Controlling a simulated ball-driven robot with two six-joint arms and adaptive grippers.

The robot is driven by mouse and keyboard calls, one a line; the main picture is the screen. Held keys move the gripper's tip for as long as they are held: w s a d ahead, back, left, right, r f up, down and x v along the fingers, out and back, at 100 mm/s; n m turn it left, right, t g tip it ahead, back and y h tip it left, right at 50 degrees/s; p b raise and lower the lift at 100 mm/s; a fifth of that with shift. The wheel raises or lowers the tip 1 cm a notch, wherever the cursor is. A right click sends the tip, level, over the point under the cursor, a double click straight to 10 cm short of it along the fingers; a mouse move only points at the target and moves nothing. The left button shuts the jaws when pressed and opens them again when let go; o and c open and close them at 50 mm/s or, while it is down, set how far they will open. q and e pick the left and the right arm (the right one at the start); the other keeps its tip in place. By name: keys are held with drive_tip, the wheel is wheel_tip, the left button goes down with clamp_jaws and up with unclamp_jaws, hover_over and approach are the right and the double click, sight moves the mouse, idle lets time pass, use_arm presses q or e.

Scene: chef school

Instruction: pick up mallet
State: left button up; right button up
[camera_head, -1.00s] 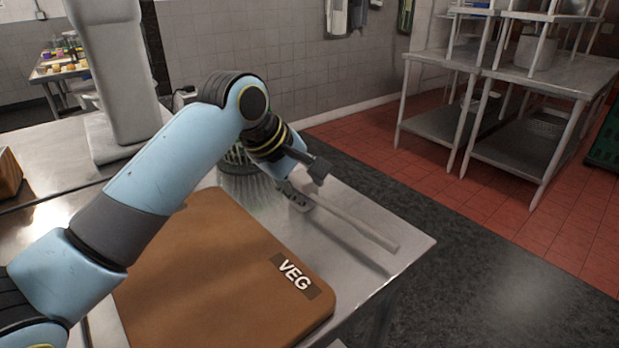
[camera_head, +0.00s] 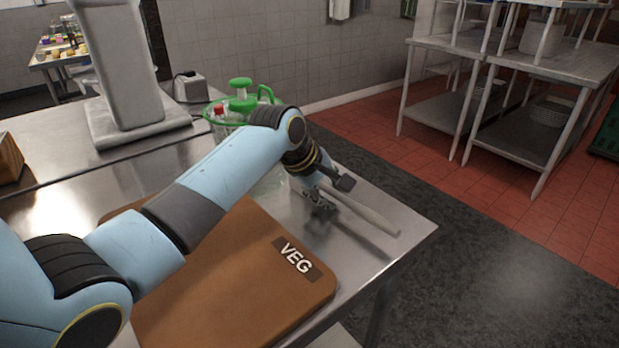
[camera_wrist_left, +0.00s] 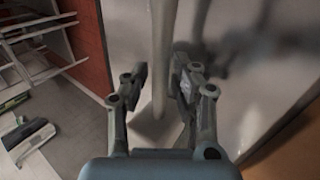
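The mallet's pale handle (camera_head: 372,216) lies near the right edge of the steel table. It also shows in the left wrist view (camera_wrist_left: 160,65), running between the fingers. The mallet's head is not clearly visible in the head view, where my arm covers that end. My left gripper (camera_head: 320,205) is low over the table at the handle. In the left wrist view, the left gripper's fingers (camera_wrist_left: 160,88) are apart, one on each side of the handle, with gaps showing. My right gripper is in neither view.
A brown cutting board (camera_head: 240,290) marked VEG lies left of the handle, partly under my left arm. The steel table (camera_head: 405,240) ends just right of the handle.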

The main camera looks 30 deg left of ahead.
use_arm(q)
clamp_jaws()
drive_tip(key=shift+r, duration=0.15)
idle(0.5)
